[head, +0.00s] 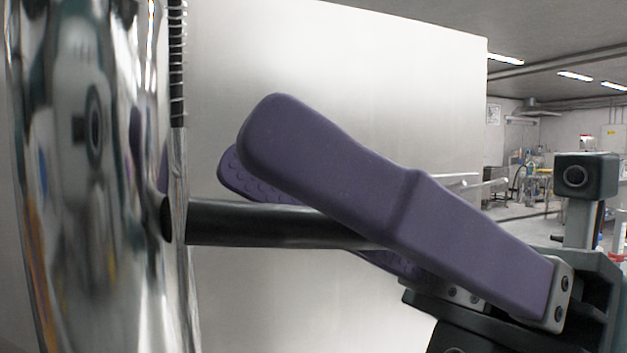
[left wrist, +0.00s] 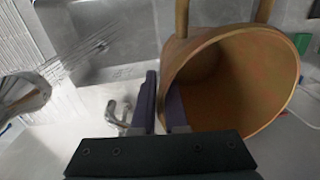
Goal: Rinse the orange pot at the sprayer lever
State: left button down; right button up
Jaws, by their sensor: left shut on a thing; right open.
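The orange pot (left wrist: 284,70) shows in the left wrist view, tilted with its open mouth facing the camera. My left gripper (left wrist: 162,92) is shut on its near-left wall. A chrome sprayer head (left wrist: 28,92) is at the left of that view, with thin white streaks like water fanning up and right from it, apart from the pot. In the head view a black bar (head: 270,222), apparently the sprayer lever, sticks out from a large chrome body (head: 95,200). My right gripper (head: 252,147) is open, with its purple fingers on either side of the bar. Contact cannot be told.
A grey sink basin (left wrist: 110,40) lies behind the sprayer and pot. A chrome tap-like fitting (left wrist: 118,112) is close left of my left gripper. A pale wall panel (head: 350,70) stands behind the lever. A workshop room is open at the far right.

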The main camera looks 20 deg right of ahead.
pick_arm(q)
jog(key=shift+f+b, duration=0.3)
pick_arm(e)
jog(key=shift+d+f, duration=0.3)
jog(key=shift+f, duration=0.05)
pick_arm(q)
notch_tip(320, 180, down, 6)
jog(key=b, duration=0.6)
jog(key=shift+f, duration=0.2)
pick_arm(e)
jog(key=v, duration=1.1)
jog(key=shift+d, duration=0.2)
jog(key=shift+r, duration=0.15)
